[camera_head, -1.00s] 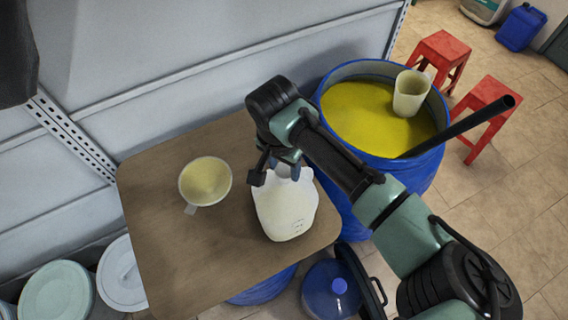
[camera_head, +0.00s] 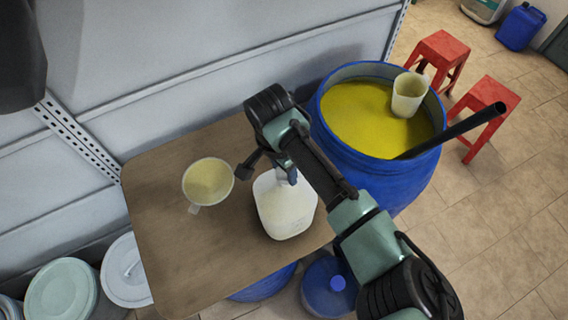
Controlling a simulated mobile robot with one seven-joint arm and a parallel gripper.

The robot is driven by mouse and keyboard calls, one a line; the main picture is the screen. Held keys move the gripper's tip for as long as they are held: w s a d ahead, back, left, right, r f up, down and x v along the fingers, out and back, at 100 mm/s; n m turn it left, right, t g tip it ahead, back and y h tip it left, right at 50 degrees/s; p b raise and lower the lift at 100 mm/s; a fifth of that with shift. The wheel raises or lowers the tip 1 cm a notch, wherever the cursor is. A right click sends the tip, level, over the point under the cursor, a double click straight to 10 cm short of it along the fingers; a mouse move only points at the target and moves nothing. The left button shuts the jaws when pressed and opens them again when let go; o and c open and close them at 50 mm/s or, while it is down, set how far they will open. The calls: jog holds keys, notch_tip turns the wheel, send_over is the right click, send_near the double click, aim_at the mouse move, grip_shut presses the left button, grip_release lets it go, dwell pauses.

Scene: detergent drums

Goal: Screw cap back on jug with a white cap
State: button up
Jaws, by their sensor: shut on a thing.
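The white translucent jug (camera_head: 285,208) stands upright on the brown table, to the right of the funnel-like cup. My gripper (camera_head: 283,178) is over the jug's top, at its neck. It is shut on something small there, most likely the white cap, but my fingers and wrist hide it. I cannot tell whether the cap touches the jug's mouth or how it sits on the thread. The jug's handle side is partly hidden by my arm.
Red stools (camera_head: 490,105) stand behind.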

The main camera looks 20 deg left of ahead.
jog(key=shift+f+m+p, duration=0.1)
jog(key=shift+m+p, duration=0.6)
jog(key=shift+m, duration=0.5)
jog(key=shift+s, duration=0.1)
jog(key=shift+m+p, duration=0.45)
jog(key=shift+m, duration=0.05)
jog(key=m+p, duration=0.2)
jog(key=m, duration=0.1)
jog(key=shift+a+g+h, duration=0.1)
jog(key=shift+g+h, duration=0.2)
jog(key=shift+f+m, duration=0.1)
jog(key=shift+m, duration=0.7)
